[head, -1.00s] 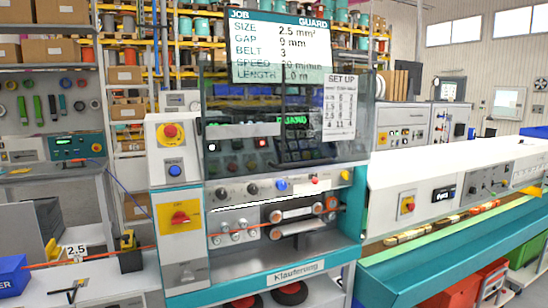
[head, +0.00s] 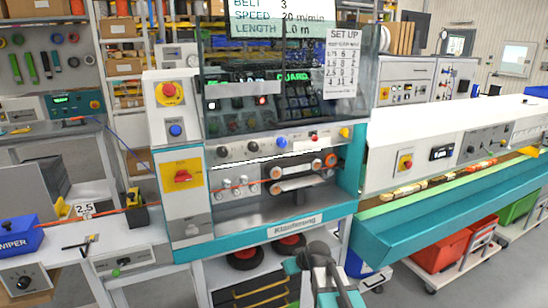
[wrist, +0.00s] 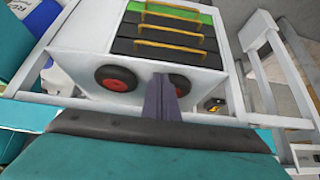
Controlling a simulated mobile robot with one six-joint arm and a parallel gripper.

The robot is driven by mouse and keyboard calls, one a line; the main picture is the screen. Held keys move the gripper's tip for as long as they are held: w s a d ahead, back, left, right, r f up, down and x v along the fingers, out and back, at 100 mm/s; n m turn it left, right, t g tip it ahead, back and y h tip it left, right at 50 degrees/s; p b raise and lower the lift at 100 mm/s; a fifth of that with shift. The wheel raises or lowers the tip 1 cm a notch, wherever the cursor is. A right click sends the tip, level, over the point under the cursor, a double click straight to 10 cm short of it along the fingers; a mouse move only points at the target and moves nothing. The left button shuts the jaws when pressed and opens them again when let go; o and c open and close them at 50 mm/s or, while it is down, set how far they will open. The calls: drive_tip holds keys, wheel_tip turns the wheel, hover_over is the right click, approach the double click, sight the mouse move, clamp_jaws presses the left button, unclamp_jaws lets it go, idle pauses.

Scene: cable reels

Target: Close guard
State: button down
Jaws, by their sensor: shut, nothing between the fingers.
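The guard (head: 352,112) is a clear, tinted pane on the front of the teal and white Klauterung machine (head: 295,226). It stands raised in front of the dark keypad and display, with a SET UP sheet on it. Below it, the knob panel and the rollers (head: 295,175) are uncovered. I cannot make out a handle on the guard. In the head view my arm shows low at the bottom, below and apart from the guard.
A job screen (head: 283,17) hangs above the guard. A red emergency button (head: 169,92) and a red switch (head: 183,177) are on the left column. A white and teal conveyor (head: 455,205) runs off right. A bench with a blue box (head: 20,236) is at left.

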drive_tip(key=w+a+r+t+p, duration=0.1)
drive_tip(key=w+r, duration=0.1)
drive_tip(key=r, duration=0.8)
drive_tip(key=w+r+t+y+p, duration=0.1)
drive_tip(key=w+r+t, duration=0.15)
drive_tip(key=r, duration=0.75)
drive_tip(key=w+a+r+t+p, duration=0.1)
drive_tip(key=w+r, duration=0.1)
drive_tip(key=r, duration=0.8)
drive_tip(key=s+a+r+n+t+p, duration=0.1)
drive_tip(key=s+r+t+p, duration=0.2)
drive_tip(key=r, duration=2.6)
drive_tip(key=shift+s+a+n+y+p, duration=0.2)
drive_tip(key=shift+n+y+p, duration=0.1)
drive_tip(key=shift+y+p, duration=0.1)
drive_tip(key=shift+w, duration=0.1)
drive_tip(key=p, duration=0.4)
hover_over(269, 118)
drive_tip(key=s, duration=0.4)
drive_tip(key=shift+d+f, duration=0.15)
drive_tip(key=shift+f, duration=0.4)
drive_tip(key=shift+d+f, duration=0.15)
drive_tip(key=shift+f, duration=0.35)
drive_tip(key=shift+d+f+p, duration=0.2)
drive_tip(key=shift+f+p, duration=0.2)
drive_tip(key=shift+f, duration=0.65)
drive_tip(key=shift+d+f+p, duration=0.2)
drive_tip(key=shift+f+p, duration=0.2)
drive_tip(key=shift+f, duration=0.6)
drive_tip(key=shift+f, duration=0.2)
